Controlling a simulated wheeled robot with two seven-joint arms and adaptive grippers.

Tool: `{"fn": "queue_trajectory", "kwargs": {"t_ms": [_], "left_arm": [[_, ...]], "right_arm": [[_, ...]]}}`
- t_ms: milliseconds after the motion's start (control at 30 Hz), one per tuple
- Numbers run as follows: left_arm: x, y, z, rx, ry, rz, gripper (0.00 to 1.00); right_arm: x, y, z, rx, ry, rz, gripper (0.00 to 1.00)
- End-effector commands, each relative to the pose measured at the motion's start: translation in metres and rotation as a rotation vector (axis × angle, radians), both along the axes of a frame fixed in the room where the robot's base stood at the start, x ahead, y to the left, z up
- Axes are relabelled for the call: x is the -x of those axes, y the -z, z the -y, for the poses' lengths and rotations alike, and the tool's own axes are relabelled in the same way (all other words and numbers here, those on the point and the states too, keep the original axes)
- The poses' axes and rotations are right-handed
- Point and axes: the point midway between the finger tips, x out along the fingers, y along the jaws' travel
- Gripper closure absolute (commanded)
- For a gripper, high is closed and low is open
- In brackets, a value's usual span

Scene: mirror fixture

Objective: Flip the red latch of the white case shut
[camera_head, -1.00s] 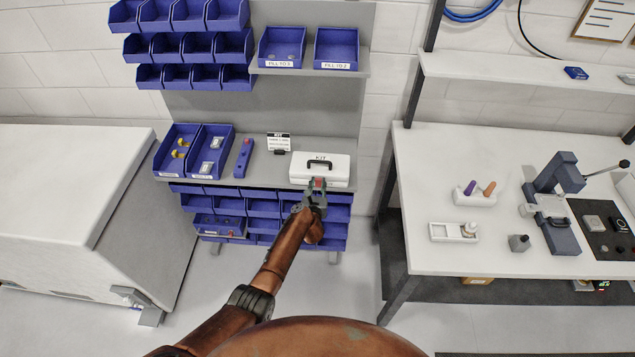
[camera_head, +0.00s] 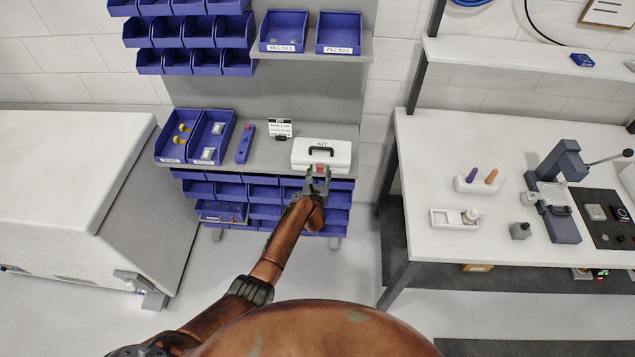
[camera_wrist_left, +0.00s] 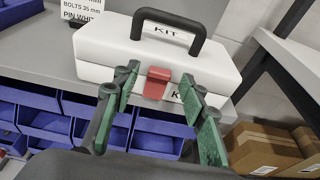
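The white case (camera_head: 335,158), marked KIT and with a black handle on top, sits lid down at the front of the grey shelf. I cannot tell whether the latch is fully pressed in. My left gripper (camera_head: 318,174) is in front of the case with its fingers apart and empty. In the left wrist view the green-padded fingertips (camera_wrist_left: 157,82) stand on either side of the latch, with no clear contact. My right gripper is not in view.
Blue bins (camera_head: 262,192) lie below the shelf front, close under my left arm. Blue trays (camera_head: 212,138) and a blue tool-like item (camera_head: 245,143) stand left of the case. A white workbench (camera_head: 420,160) is to the right, beyond a floor gap.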

Motion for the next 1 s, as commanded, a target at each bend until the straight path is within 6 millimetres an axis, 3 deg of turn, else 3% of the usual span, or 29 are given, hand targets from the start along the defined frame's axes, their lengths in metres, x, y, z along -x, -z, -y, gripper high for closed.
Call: {"fn": "queue_trajectory", "kwargs": {"t_ms": [600,800,1000], "left_arm": [[0.092,-0.022,-0.002,0.000,0.003,-0.002,0.61],[0.106,-0.026,-0.001,0.000,0.004,-0.002,0.61],[0.108,-0.027,-0.001,0.000,0.004,-0.002,0.61]], "right_arm": [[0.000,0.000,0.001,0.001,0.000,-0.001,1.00],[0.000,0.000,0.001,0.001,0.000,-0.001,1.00],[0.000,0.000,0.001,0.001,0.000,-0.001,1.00]]}}
